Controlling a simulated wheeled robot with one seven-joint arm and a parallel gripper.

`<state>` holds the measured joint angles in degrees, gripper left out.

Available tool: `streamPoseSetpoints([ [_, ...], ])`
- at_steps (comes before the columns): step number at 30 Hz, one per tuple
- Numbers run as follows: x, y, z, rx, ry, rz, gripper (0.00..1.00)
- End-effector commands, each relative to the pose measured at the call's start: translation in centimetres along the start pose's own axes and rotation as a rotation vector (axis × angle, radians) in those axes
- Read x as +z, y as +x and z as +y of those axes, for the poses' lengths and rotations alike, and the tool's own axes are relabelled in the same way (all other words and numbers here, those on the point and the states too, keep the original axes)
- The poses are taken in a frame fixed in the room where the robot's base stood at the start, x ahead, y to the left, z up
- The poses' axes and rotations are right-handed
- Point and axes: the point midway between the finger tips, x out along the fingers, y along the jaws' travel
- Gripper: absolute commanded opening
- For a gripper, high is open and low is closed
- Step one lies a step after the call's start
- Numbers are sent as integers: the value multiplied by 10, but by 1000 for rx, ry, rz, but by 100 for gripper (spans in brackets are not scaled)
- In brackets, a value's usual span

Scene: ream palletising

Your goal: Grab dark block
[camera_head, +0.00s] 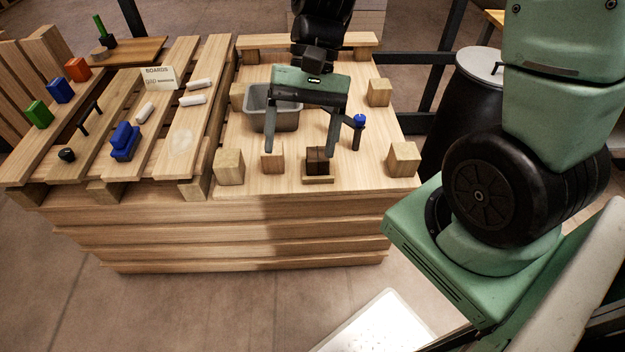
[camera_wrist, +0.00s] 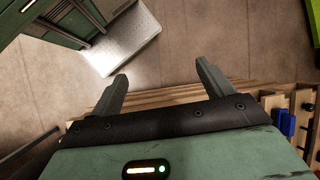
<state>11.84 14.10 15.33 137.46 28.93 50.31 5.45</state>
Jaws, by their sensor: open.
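The dark block (camera_head: 317,160) is a small dark brown block standing on a light wooden base (camera_head: 318,180) near the front edge of the pallet stack. My gripper (camera_head: 297,152) is open, its two grey fingers pointing down toward the front of the stack. In the head view the right fingertip appears close to the dark block; I cannot tell whether they touch. In the wrist view my gripper (camera_wrist: 160,82) shows nothing between its fingers, and the dark block is not seen.
Wooden cubes (camera_head: 229,167) (camera_head: 403,159) (camera_head: 379,92) and a smaller block (camera_head: 272,162) stand around. A grey bin (camera_head: 262,121) sits behind my gripper. A blue-topped dark item (camera_head: 358,130) stands right of it. Slats at left (camera_head: 165,110) carry blue, white and green items.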

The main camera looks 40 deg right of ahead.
Motion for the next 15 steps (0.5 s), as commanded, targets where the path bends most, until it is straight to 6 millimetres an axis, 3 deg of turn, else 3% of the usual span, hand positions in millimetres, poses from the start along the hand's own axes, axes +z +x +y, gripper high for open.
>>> streamPoseSetpoints([
  [1, -34, 18, 21, -85, 150, -36, 80],
  [5, -95, 30, 62, -311, 483, -122, 80],
  [9, -157, 40, 122, -581, 806, -206, 80],
  [15, -215, 49, 210, -920, 1127, -285, 80],
])
